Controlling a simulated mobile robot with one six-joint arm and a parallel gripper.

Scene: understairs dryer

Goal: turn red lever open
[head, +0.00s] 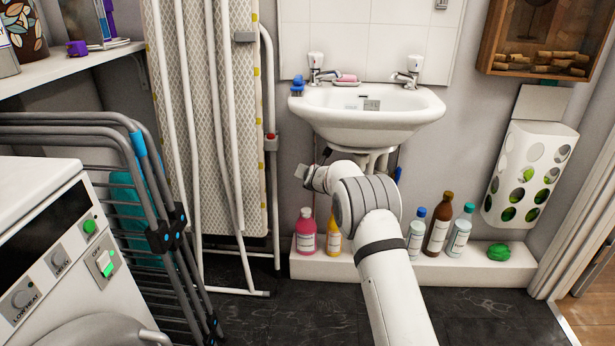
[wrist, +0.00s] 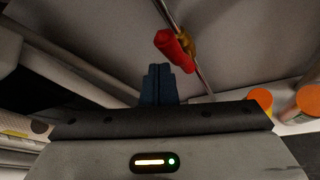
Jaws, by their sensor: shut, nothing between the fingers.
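The red lever (wrist: 175,50) shows in the wrist view, on a brass valve (wrist: 187,45) fitted to a thin metal pipe (wrist: 193,62). It lies at a slant just beyond and slightly right of my fingertips. My gripper (wrist: 157,68) has its dark blue fingers together and empty. A narrow gap seems to lie between the fingertips and the lever, but I cannot tell whether they touch. In the head view my arm reaches under the white sink (head: 365,118), and the lever cannot be made out there.
Several bottles, among them a pink one (head: 306,232) and a brown one (head: 438,225), stand on a low white ledge (head: 380,268) below the sink. Folded grey racks (head: 165,225) and an ironing board (head: 225,110) stand left. The dark floor (head: 300,315) in front is clear.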

